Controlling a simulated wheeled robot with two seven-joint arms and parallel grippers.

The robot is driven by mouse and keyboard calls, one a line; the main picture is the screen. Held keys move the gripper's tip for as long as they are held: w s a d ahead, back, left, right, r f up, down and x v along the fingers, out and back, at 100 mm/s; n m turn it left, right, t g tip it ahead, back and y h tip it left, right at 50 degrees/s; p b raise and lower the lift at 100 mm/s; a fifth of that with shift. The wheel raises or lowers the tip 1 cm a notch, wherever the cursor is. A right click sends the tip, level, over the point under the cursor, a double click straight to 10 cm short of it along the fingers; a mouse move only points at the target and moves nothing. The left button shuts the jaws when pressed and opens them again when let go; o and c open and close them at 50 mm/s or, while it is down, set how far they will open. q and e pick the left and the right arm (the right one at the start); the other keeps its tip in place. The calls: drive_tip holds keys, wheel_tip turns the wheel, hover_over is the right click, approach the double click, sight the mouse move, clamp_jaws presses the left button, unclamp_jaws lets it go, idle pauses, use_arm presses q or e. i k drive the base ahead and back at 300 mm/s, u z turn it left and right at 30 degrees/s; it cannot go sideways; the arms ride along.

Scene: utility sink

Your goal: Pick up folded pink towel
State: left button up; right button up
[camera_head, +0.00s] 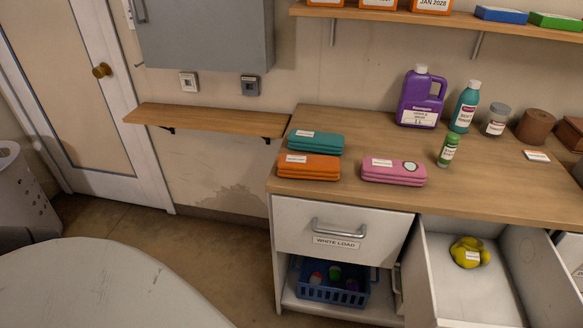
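The folded pink towel (394,174) lies flat on the wooden counter, near its front edge. It has a white label and a pale round spot on its top. A folded orange towel (309,170) lies to its left, with a gap between them. A folded teal towel (315,142) lies behind the orange one. Neither of my grippers shows in the head view.
The open drawer (436,270) at the lower right juts out below the counter (330,115) and holds a yellow item (470,252). Behind the pink towel stand a purple jug (421,99), a teal bottle (465,107) and a green bottle (447,151). A shelf hangs above.

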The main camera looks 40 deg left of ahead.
sight(373, 169)
drive_tip(key=z, duration=2.35)
drive_tip(key=i, duration=0.35)
drive_tip(key=u, duration=3.75)
drive_tip(key=i, duration=0.5)
drive_tip(key=u, duration=0.05)
